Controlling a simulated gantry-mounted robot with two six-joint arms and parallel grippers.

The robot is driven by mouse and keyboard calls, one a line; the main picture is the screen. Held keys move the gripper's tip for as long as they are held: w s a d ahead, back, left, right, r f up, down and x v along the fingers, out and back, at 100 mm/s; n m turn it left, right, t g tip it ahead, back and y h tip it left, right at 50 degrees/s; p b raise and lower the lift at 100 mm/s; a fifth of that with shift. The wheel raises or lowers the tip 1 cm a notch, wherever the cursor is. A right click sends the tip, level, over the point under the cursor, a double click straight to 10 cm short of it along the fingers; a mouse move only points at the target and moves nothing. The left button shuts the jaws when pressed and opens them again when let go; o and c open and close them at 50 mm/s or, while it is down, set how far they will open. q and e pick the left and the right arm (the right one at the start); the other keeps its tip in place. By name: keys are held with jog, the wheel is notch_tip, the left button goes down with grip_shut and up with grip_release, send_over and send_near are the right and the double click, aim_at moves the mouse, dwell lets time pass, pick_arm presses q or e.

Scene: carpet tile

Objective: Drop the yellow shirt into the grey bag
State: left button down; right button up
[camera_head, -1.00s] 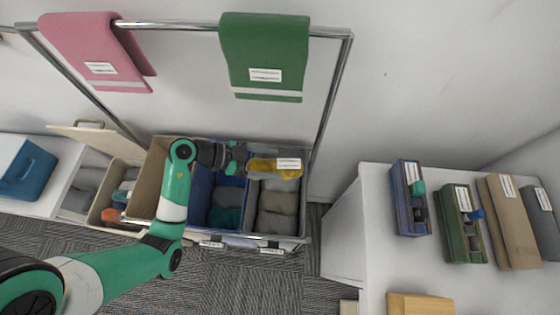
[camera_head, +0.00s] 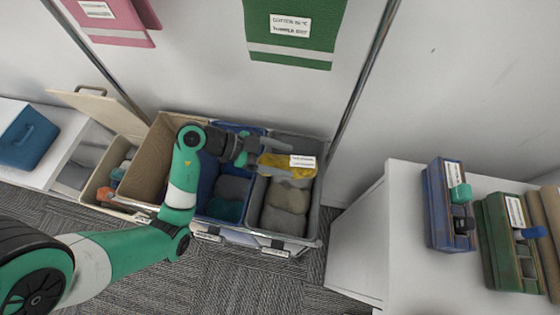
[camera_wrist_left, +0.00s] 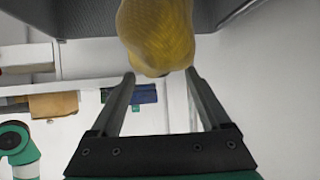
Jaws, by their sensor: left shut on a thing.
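The yellow shirt (camera_head: 278,164) is a rolled yellow bundle with a white label. It is over the far part of the grey bag (camera_head: 318,190), the rightmost compartment of the sorter. My left gripper (camera_head: 252,152) comes in from the left above the blue bag and is shut on the shirt. In the left wrist view the shirt (camera_wrist_left: 155,35) sits at the tips of my left gripper (camera_wrist_left: 160,73). Grey rolled clothes (camera_head: 285,208) lie in the grey bag below it. Whether the shirt touches them, I cannot tell. My right gripper is not in view.
A blue bag (camera_head: 209,180) and a tan bag (camera_head: 165,130) stand left of the grey bag. A metal rail post (camera_head: 362,90) rises at its right. A white cabinet (camera_head: 400,260) with boxes stands farther right. A green towel (camera_head: 290,30) hangs above.

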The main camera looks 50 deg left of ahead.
pick_arm(q)
grip_release()
jog(key=shift+r, duration=0.1)
jog(key=shift+s+a+r+p, duration=0.2)
jog(key=shift+s+a+p, duration=0.05)
jog(key=shift+p, duration=0.05)
jog(key=p+v, duration=0.3)
jog(key=v, duration=0.7)
jog(key=shift+s+a+p, duration=0.15)
jog(key=shift+s+p, duration=0.2)
jog(key=shift+p, duration=0.05)
